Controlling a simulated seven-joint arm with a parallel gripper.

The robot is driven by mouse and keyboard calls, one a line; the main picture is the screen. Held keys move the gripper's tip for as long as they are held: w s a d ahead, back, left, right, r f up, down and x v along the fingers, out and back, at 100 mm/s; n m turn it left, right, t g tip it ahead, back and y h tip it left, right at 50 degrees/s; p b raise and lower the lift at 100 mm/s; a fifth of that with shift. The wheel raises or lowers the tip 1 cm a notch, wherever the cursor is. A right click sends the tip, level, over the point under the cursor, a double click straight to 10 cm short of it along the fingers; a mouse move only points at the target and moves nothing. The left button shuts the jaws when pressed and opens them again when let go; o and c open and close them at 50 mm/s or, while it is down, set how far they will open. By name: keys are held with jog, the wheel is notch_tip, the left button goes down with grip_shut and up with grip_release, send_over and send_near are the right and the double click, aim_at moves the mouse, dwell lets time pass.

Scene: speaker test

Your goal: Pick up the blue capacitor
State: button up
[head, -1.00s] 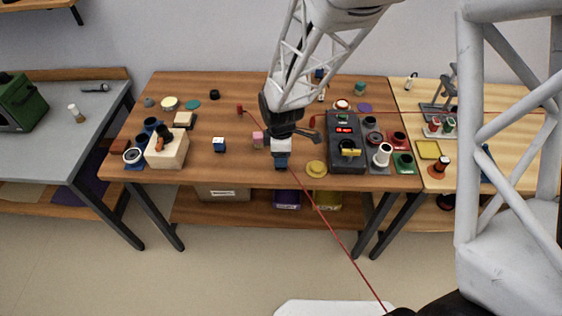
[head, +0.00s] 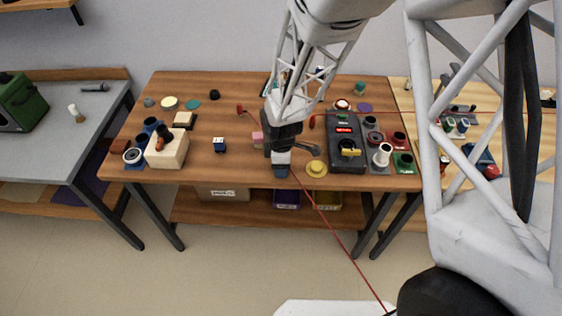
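My gripper (head: 281,171) points down at the front edge of the wooden table. A white part with a dark blue end shows at its tip; I cannot tell whether this is the fingers or a held piece, nor whether the fingers are open. A small blue block with a pale face (head: 219,145) stands on the table to the left, apart from the gripper; it may be the blue capacitor, but no label is readable.
A black tester with a red display (head: 346,148) and a yellow round piece (head: 316,169) are right of my gripper. A wooden block with a tool (head: 168,152) stands at left. A red wire (head: 340,239) runs past the front edge. Table between the blue and pink blocks is clear.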

jog(key=shift+f, duration=0.1)
dwell(0.5)
jog(key=c, duration=1)
jog(key=shift+r, duration=0.9)
notch_tip(320, 180, up, 2)
jog(key=shift+r, duration=0.1)
jog(key=s+d, duration=0.2)
jog(key=s, duration=0.5)
jog(key=s+d+r, duration=0.1)
jog(key=s+d, duration=0.2)
jog(key=s, duration=0.5)
jog(key=shift+d, duration=0.35)
